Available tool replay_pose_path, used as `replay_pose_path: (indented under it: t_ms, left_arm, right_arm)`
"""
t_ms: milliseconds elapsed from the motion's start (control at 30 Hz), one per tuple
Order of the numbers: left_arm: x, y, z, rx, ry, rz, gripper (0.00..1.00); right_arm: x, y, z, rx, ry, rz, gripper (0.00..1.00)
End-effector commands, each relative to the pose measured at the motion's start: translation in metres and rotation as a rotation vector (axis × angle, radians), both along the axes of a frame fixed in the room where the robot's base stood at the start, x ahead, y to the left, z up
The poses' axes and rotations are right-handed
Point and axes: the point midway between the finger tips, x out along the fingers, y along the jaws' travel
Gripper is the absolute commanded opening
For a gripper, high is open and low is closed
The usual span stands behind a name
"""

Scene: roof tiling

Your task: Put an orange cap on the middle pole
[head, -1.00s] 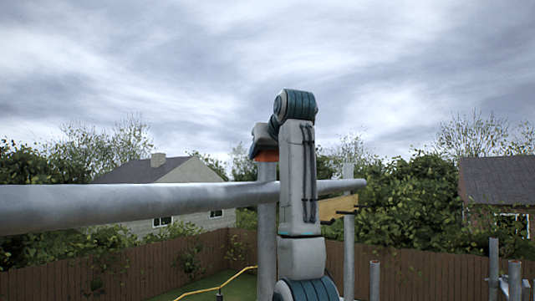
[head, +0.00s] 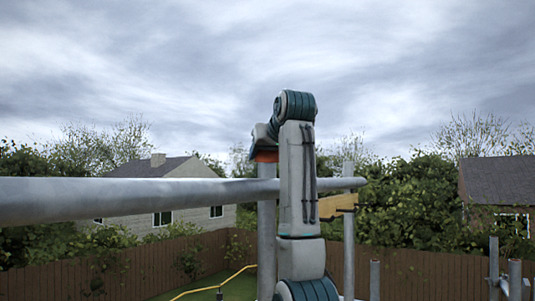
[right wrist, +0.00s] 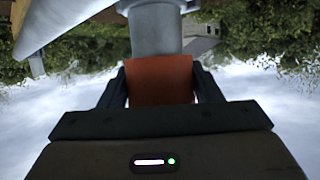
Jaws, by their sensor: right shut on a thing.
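An orange cap (head: 266,157) shows at the top end of an upright grey pole (head: 267,228), left of my right arm in the head view. In the right wrist view, the cap (right wrist: 160,80) sits between the two dark fingers of my right gripper (right wrist: 160,92), which is shut on it. The pole (right wrist: 155,30) meets the cap there, in line with it. The cap appears to touch the pole's end; how far it sits over it is hidden. My left gripper is in neither view.
A long grey horizontal pipe (head: 120,199) crosses from the left at the pole, just below the cap. Behind my arm stand another upright pole (head: 349,240) and a wooden plank (head: 338,204). Shorter poles (head: 494,265) stand at lower right. A wooden fence (head: 430,270) lies beyond.

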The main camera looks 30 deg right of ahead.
Motion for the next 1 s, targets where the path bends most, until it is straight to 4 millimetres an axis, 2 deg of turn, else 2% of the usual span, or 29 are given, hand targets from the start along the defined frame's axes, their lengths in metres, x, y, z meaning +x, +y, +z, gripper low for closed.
replay_pose_path:
  t_ms: [167, 200, 233, 567, 1000]
  left_arm:
    - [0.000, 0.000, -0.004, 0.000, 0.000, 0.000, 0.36]
    - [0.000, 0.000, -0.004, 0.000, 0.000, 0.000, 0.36]
    - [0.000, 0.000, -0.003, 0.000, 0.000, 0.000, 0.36]
    - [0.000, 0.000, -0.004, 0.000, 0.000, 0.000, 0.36]
    - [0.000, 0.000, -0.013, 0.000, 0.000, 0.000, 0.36]
  right_arm:
    - [0.000, 0.000, -0.005, 0.000, 0.000, 0.000, 0.24]
    - [0.000, 0.000, -0.004, 0.000, 0.000, 0.000, 0.60]
    - [0.000, 0.000, -0.004, 0.000, 0.000, 0.000, 0.66]
    - [-0.001, 0.000, -0.003, 0.000, 0.000, 0.000, 0.67]
    - [-0.032, 0.009, 0.010, -0.001, -0.002, 0.000, 0.67]
